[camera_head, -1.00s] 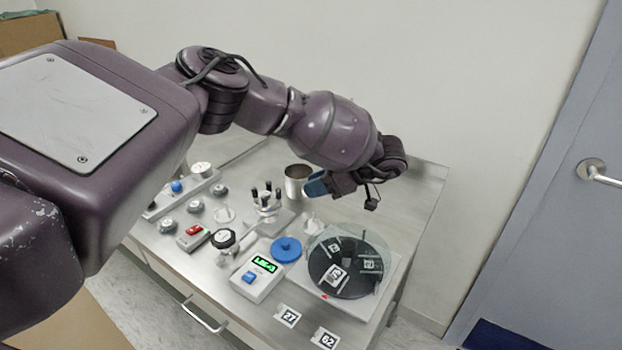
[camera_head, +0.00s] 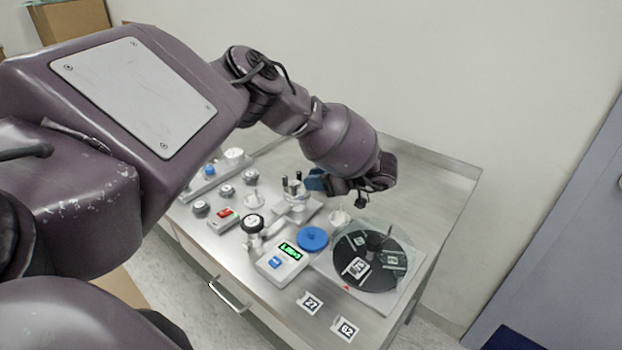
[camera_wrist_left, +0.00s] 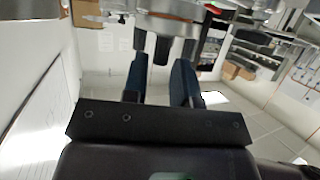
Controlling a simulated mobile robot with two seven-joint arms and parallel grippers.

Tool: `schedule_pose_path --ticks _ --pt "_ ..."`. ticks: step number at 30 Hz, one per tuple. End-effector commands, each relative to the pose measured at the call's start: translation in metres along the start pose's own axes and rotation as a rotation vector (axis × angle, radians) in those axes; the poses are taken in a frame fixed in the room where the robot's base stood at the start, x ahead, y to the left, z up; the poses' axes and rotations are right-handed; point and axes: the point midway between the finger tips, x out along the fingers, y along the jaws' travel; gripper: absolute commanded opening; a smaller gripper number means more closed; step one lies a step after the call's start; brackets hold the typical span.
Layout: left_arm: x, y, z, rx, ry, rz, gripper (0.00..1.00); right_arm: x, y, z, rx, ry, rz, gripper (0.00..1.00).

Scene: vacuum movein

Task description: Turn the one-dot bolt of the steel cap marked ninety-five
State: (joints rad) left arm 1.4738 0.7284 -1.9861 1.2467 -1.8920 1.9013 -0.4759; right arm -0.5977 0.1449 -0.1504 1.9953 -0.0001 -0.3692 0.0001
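A steel cap (camera_head: 297,205) with upright dark bolts stands on a metal fixture at the middle of the bench. In the left wrist view the cap (camera_wrist_left: 168,26) shows at the top, with dark bolts (camera_wrist_left: 162,49) pointing at the gripper. Dots and the marking ninety-five cannot be read. My left gripper (camera_head: 315,180) is at the bolts' right side in the head view, partly hidden by its own wrist. In the left wrist view its two blue fingers (camera_wrist_left: 160,66) are apart, with a bolt showing beyond the gap; contact cannot be told. My right gripper is not in view.
A grey box with a green display (camera_head: 284,261), a blue disc (camera_head: 312,238) and a black round plate (camera_head: 385,277) with tags lie in front. Cards marked 27 (camera_head: 310,304) and 62 (camera_head: 345,329) lie at the front edge. Knobs and a red-switch box (camera_head: 224,218) are left. The back right is clear.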

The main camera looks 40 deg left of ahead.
Motion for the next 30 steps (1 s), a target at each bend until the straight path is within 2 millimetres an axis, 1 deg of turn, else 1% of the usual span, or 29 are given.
schedule_pose_path --ticks 3,6,14,15,19,20,26,30 --pt "0.009 0.000 0.000 0.001 0.000 0.000 0.26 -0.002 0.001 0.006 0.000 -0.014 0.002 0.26" --pt "0.013 0.000 0.000 0.001 0.000 0.001 0.26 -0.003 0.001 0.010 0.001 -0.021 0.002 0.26" --pt "0.014 0.000 0.000 0.001 0.000 0.001 0.26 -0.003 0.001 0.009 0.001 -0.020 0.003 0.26" --pt "0.013 0.000 0.000 0.001 0.000 0.001 0.23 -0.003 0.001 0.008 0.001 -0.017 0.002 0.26" --pt "0.013 0.000 0.000 0.001 0.000 0.001 0.03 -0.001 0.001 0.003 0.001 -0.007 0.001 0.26" --pt "0.013 0.000 0.000 0.001 0.000 0.001 0.00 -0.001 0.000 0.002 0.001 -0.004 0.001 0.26" --pt "0.012 -0.001 -0.002 0.008 0.000 0.024 0.00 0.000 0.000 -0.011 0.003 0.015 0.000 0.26" --pt "0.011 -0.002 -0.006 0.039 -0.001 0.105 0.00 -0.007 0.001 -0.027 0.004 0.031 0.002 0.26"
